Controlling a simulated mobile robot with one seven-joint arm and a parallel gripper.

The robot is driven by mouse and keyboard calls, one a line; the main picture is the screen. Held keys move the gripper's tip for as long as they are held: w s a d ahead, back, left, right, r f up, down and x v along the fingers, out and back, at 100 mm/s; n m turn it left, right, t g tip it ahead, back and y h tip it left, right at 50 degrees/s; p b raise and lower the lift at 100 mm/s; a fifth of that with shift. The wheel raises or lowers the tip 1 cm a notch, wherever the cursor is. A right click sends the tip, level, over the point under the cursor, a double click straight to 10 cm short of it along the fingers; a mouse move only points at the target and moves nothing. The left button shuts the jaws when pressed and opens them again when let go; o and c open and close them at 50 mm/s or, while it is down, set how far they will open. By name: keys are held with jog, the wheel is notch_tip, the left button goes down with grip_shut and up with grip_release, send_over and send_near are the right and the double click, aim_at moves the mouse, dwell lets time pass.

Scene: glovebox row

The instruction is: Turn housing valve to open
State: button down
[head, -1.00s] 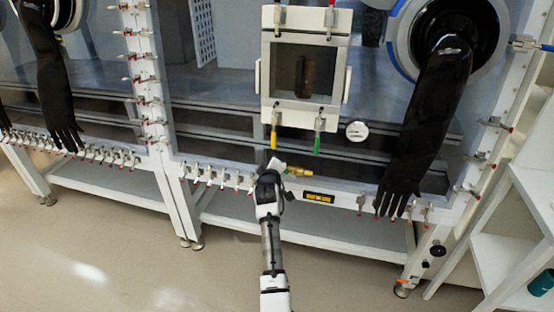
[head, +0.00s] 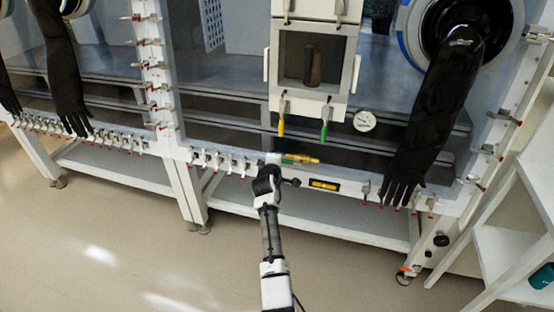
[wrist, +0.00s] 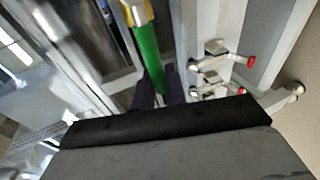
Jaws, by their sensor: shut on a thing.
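The housing valve (head: 306,160) is a small brass body with a green lever, on the lower front rail of the glovebox. In the wrist view its green lever (wrist: 146,50) runs down between my dark fingers, with a brass piece at its upper end. My gripper (head: 273,161) is at the left end of the valve in the head view. The wrist view shows my gripper (wrist: 160,84) shut on the green lever. The fingertips are partly hidden behind the black housing edge, and the head view shows the grip too small for detail.
Red-tipped clamps (head: 225,162) line the rail to the left. A yellow-black label (head: 324,185) sits to the right. Above are a hatch (head: 355,75) with yellow and green handles and a round gauge (head: 365,121). A black glove (head: 430,125) hangs at right. The floor in front is clear.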

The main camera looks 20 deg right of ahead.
jog(key=shift+f, duration=0.1)
jog(key=c, duration=1.5)
grip_release()
jog(key=v, duration=1.4)
jog(key=shift+b, duration=0.45)
jog(key=shift+w, duration=0.1)
